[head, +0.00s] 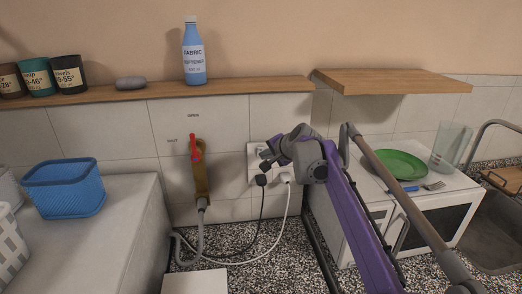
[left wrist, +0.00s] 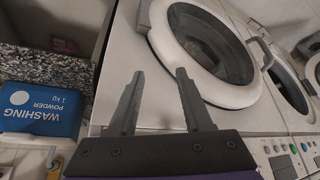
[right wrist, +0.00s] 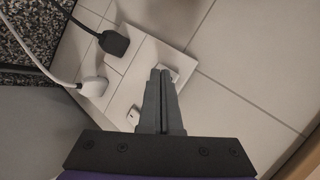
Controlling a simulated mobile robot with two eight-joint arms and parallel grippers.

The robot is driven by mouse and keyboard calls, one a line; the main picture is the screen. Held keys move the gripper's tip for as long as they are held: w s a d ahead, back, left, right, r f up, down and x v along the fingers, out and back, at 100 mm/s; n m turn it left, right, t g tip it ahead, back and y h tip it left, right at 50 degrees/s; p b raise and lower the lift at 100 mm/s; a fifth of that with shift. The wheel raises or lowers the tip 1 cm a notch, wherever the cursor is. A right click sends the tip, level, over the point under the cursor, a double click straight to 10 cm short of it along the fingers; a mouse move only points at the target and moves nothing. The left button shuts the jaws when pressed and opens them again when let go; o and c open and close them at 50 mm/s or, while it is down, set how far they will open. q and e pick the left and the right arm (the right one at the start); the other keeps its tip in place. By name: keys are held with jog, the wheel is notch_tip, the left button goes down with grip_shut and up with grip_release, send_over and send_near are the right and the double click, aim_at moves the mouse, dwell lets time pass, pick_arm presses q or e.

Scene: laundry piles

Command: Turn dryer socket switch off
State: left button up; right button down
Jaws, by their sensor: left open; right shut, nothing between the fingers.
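The white double wall socket (head: 253,156) is on the tiled wall, partly covered by my right gripper (head: 264,159). In the right wrist view a black plug (right wrist: 113,42) and a white plug (right wrist: 95,86) sit in the socket plate (right wrist: 122,98). One small white switch (right wrist: 133,116) shows beside the fingers, on the white plug's side. Another switch (right wrist: 172,74) is at the fingertips, on the black plug's side, and partly hidden. My right gripper (right wrist: 161,73) is shut and empty; touching cannot be told. My left gripper (left wrist: 158,73) is open and empty, in front of a round-door machine (left wrist: 238,80).
A red-handled valve (head: 196,150) with a grey hose is left of the socket. A wooden shelf (head: 250,88) runs above. A blue basket (head: 64,188) stands at left, and a green plate (head: 398,163) at right. A blue washing powder box (left wrist: 42,112) is near my left gripper.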

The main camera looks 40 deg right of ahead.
jog(key=shift+w+d+r, duration=0.1)
jog(key=shift+w, duration=0.05)
jog(key=shift+w+d, duration=0.15)
jog(key=shift+w, duration=0.15)
jog(key=shift+s, duration=0.1)
dwell(0.4)
jog(key=shift+w+d+p, duration=0.1)
jog(key=shift+w+p, duration=0.2)
jog(key=shift+p, duration=0.05)
dwell(0.4)
jog(key=shift+s+a, duration=0.35)
jog(key=shift+s, duration=0.35)
